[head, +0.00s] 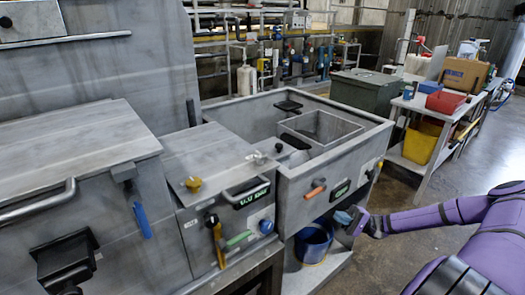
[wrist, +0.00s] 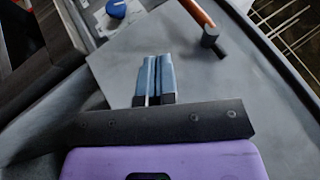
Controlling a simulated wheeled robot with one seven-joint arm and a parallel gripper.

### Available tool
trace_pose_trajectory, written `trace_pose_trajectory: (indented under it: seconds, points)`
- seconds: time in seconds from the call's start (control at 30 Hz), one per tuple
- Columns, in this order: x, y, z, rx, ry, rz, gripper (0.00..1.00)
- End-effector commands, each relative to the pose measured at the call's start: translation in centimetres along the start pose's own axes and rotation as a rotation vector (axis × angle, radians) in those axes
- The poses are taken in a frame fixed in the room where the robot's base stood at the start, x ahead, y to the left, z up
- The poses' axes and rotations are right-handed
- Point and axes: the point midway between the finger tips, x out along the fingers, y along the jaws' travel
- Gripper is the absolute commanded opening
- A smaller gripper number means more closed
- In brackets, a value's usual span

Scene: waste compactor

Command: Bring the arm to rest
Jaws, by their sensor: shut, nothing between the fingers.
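My purple arm reaches in from the right in the head view. My gripper (head: 345,217) is at the front of the grey compactor unit (head: 300,205), low and near its right front corner. In the wrist view my gripper (wrist: 154,60) has its two blue-grey fingers side by side, shut and empty. A flat grey panel fills the view beyond the fingers, with an orange handle (wrist: 198,12) past them to the upper right. I cannot tell whether the fingers touch the panel.
A blue bucket (head: 314,242) stands under the unit, left of my gripper. An orange handle (head: 315,189) sticks out of the front panel. A table with a cardboard box (head: 465,74), a red bin (head: 445,102) and a yellow bin (head: 425,142) stands behind. Open floor (head: 405,195) lies to the right.

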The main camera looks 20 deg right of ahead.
Motion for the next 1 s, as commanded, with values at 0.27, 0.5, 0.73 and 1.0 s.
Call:
trace_pose_trajectory:
  seconds: [0.27, 0.5, 0.73, 1.0]
  points:
    - [1.1, -0.7, 0.4, 0.046, -0.047, 0.108, 0.0]
    - [3.5, -2.5, 1.5, 0.146, -0.137, 0.37, 0.0]
    - [5.9, -4.7, 2.8, 0.216, -0.202, 0.628, 0.0]
    - [8.7, -7.8, 4.3, 0.259, -0.245, 0.922, 0.0]
